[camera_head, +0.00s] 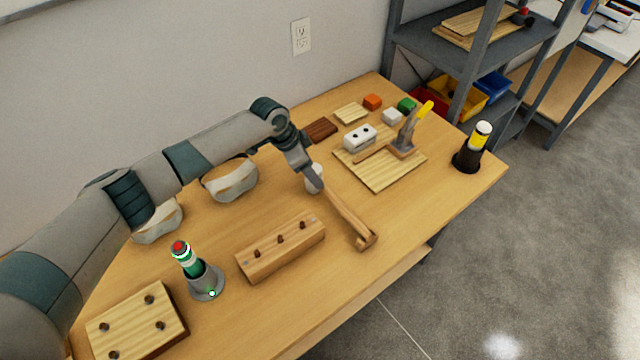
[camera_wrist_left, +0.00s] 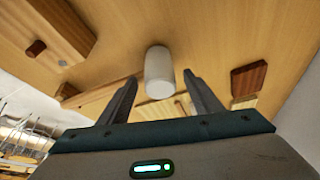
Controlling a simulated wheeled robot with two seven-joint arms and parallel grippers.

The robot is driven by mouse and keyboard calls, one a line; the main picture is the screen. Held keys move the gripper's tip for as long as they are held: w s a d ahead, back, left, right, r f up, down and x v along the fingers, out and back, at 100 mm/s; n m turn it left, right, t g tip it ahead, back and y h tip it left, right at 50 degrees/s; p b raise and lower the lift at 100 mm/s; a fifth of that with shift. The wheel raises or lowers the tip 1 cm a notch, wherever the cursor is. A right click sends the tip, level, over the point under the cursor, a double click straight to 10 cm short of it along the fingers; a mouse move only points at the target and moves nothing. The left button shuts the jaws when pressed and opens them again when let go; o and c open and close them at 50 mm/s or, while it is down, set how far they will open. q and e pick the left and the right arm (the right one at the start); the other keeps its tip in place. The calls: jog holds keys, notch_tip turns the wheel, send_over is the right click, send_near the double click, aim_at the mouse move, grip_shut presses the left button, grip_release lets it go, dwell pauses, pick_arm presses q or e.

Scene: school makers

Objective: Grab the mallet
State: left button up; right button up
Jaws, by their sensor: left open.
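The mallet (camera_head: 345,215) lies on the table, its long wooden handle running down-right to a thicker wooden end. In the left wrist view, a wooden strip that appears to be its handle (camera_wrist_left: 95,101) passes behind the fingers. A white cylinder (camera_head: 313,184) is at the handle's upper end; I cannot tell whether they are joined. The cylinder (camera_wrist_left: 159,72) shows between my fingers in the wrist view. My left gripper (camera_head: 308,172) is open above this end, partly hiding it; its open fingers (camera_wrist_left: 155,80) hold nothing visible. My right gripper is not in view.
A wooden block with pegs (camera_head: 280,248) lies left of the mallet. A green-handled tool stands in a grey holder (camera_head: 206,285).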

pick_arm(q)
jog(key=c, duration=1.4)
jog(key=shift+c, duration=0.3)
jog(key=shift+r, duration=0.15)
jog(key=shift+r+b, duration=0.4)
jog(key=shift+r, duration=0.05)
notch_tip(320, 180, up, 2)
jog(key=shift+w+r+b, duration=0.1)
jog(key=shift+r+b, duration=0.05)
jog(key=shift+b, duration=0.5)
jog(key=s+d+r+b, duration=0.4)
jog(key=d+r, duration=0.3)
jog(key=d, duration=0.3)
jog(key=shift+s+d+r, duration=0.3)
jog(key=shift+s+d, duration=0.1)
